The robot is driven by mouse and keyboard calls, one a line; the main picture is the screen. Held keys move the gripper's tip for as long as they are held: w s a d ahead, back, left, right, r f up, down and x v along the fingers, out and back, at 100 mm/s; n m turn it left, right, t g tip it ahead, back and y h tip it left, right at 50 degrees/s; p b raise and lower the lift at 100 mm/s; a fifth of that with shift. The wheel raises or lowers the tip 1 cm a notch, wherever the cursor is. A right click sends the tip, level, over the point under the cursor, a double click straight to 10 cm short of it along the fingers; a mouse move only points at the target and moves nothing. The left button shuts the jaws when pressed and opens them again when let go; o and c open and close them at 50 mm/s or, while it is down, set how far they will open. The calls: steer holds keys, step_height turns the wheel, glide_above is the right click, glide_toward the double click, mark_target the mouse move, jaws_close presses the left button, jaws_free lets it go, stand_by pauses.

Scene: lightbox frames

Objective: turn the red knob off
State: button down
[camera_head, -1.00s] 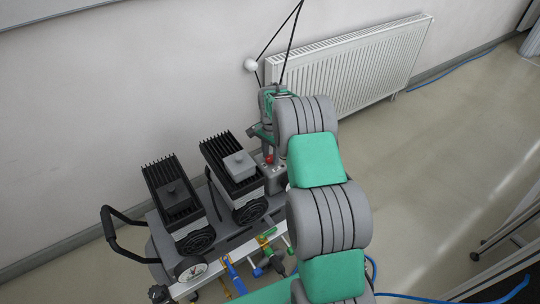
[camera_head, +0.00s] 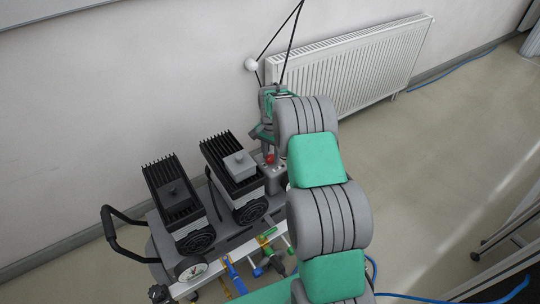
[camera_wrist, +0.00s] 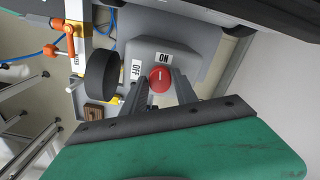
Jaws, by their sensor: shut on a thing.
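The red knob (camera_wrist: 159,79) sits on a grey switch box (camera_wrist: 185,58) with ON and OFF labels. In the wrist view its white mark runs roughly upright, and the ON label (camera_wrist: 164,58) is just above it. The OFF label (camera_wrist: 137,69) is to its left. My gripper (camera_wrist: 160,88) is shut on the knob, with one dark finger on each side. In the head view the red knob (camera_head: 269,158) shows small below my gripper (camera_head: 266,149), and my arm hides part of the box.
The box is on a compressor unit with two black finned motors (camera_head: 232,165) beside my gripper. A black handle (camera_head: 122,228) sticks out at left. A white radiator (camera_head: 350,65) is on the wall behind. Hoses and valves (camera_head: 262,255) lie in front.

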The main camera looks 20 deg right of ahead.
mark_target(271, 157)
steer(key=n, duration=0.4)
steer(key=shift+n, duration=0.3)
steer(key=n, duration=0.3)
steer(key=shift+n, duration=0.3)
steer(key=n, duration=0.4)
steer(key=shift+n, duration=1.8)
steer(key=c, duration=0.9)
jaws_free()
steer(key=shift+c, duration=0.2)
step_height(271, 157, up, 8)
steer(key=shift+f, duration=0.1)
